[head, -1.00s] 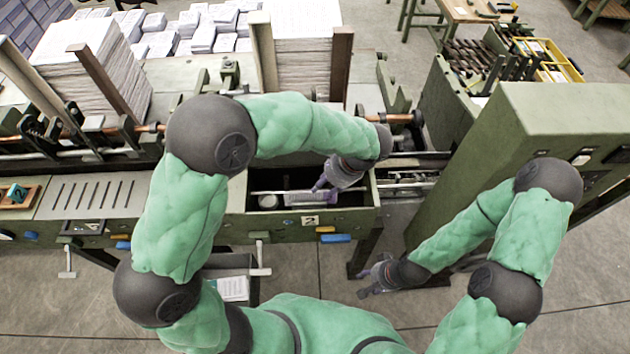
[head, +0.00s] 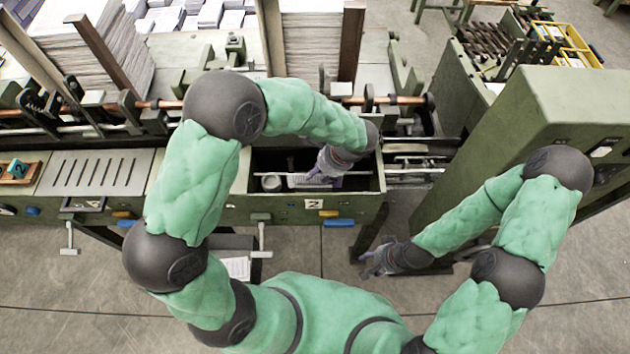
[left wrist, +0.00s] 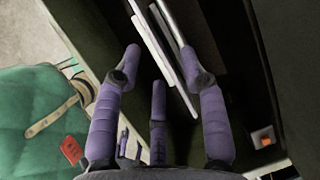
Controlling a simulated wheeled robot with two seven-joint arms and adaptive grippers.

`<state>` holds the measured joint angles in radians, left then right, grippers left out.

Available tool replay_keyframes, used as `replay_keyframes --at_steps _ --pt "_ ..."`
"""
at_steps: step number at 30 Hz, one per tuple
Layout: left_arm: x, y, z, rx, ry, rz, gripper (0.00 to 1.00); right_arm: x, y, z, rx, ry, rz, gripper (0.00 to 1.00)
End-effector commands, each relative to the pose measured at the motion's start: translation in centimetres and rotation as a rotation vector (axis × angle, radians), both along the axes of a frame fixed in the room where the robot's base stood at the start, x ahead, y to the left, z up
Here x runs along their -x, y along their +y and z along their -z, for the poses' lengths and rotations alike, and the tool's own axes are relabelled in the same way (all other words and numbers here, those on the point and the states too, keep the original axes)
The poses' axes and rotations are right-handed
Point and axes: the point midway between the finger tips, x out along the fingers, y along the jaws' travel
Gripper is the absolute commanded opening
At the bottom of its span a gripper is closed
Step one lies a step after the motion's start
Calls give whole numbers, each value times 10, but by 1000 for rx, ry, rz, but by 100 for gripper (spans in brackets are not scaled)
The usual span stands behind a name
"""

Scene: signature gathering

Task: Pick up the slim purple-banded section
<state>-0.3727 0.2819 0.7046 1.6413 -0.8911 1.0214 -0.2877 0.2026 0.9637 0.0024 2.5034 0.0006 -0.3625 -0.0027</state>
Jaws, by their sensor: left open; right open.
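A slim pale section (head: 298,181) stands in the dark open pocket (head: 262,207) on the machine's front; its purple band cannot be made out clearly. In the left wrist view pale narrow strips (left wrist: 160,48) run between my fingers, with a metal rod beside them. My left gripper (head: 316,174) reaches down into the pocket from above, right at the section. Its purple fingers (left wrist: 168,66) are spread on either side of the strips; contact cannot be told. My right gripper (head: 368,266) is open and empty, low in front of the machine, away from the pocket.
A metal rod (head: 268,175) crosses the pocket, and a small round grey part (head: 271,183) sits at its left. A tall green cabinet (head: 490,150) stands at the right. Paper stacks (head: 312,60) stand behind. The floor in front is partly clear.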

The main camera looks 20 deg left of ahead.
Motion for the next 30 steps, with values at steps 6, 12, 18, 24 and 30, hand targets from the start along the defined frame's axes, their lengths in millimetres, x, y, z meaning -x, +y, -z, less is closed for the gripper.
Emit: replay_keyframes --at_steps 6,12,18,24,30 --pt "-1 9 20 0 0 -1 42 0 0 6 0 0 0 46" --pt "-1 9 20 0 0 -1 36 0 0 5 0 0 0 46" --pt "-1 9 19 0 0 -1 0 0 0 5 0 0 0 46" --pt "-2 9 19 1 -2 0 0 0 0 5 0 0 0 46" --pt "-2 8 17 0 -3 0 0 0 0 5 0 0 0 46"
